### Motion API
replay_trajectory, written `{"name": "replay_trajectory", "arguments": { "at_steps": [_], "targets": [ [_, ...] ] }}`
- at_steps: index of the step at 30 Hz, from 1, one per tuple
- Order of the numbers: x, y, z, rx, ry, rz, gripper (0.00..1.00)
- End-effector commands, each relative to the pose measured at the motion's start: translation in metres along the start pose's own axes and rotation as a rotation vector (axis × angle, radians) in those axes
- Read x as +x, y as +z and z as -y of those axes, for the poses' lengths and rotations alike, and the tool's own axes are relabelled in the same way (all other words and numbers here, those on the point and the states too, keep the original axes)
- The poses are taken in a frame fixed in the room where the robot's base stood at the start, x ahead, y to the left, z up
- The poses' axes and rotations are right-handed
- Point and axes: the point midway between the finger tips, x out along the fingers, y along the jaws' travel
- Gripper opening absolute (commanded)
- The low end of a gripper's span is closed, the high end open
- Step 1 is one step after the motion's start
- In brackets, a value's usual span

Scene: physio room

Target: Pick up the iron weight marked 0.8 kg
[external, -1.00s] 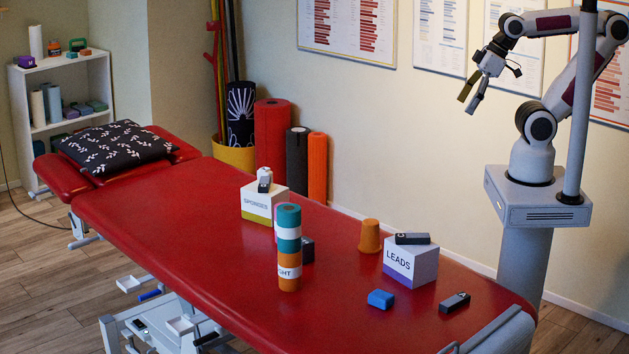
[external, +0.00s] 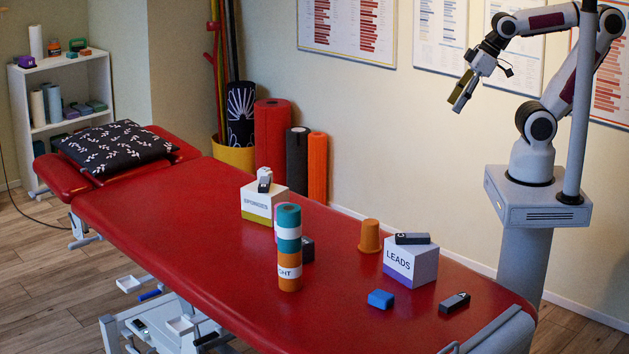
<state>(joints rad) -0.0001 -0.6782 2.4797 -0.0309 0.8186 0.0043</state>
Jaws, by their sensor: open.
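Several dark blocks that look like iron weights are on the red treatment table (external: 190,215). One dark block (external: 412,239) lies on top of the LEADS box (external: 410,265). Another dark block (external: 455,303) lies on the table near its right end. A third dark block (external: 308,250) is partly hidden behind the stacked rolls, and a small dark piece (external: 264,185) sits on the SPONGES box (external: 262,205). The weight markings are too small to read, so I cannot tell which is 0.8 kg. My gripper (external: 459,98) is open and empty, high above the table's far side.
A teal and orange stack of rolls (external: 289,247) stands mid-table. An orange cup (external: 369,236) is upside down beside the LEADS box. A blue block (external: 381,299) lies in front of it. A patterned pillow (external: 116,146) lies at the far left end. The table's left half is mostly clear.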

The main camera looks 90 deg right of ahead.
Motion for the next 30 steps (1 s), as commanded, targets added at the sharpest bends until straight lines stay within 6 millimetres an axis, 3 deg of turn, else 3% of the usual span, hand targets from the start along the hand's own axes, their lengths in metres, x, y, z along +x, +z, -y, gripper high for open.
{"name": "replay_trajectory", "arguments": {
  "at_steps": [16,30],
  "targets": [
    [0.064,-0.102,-0.014,-0.099,0.059,-0.121,0.51],
    [0.135,-0.175,-0.006,-0.206,0.053,-0.231,0.51]
  ]
}}
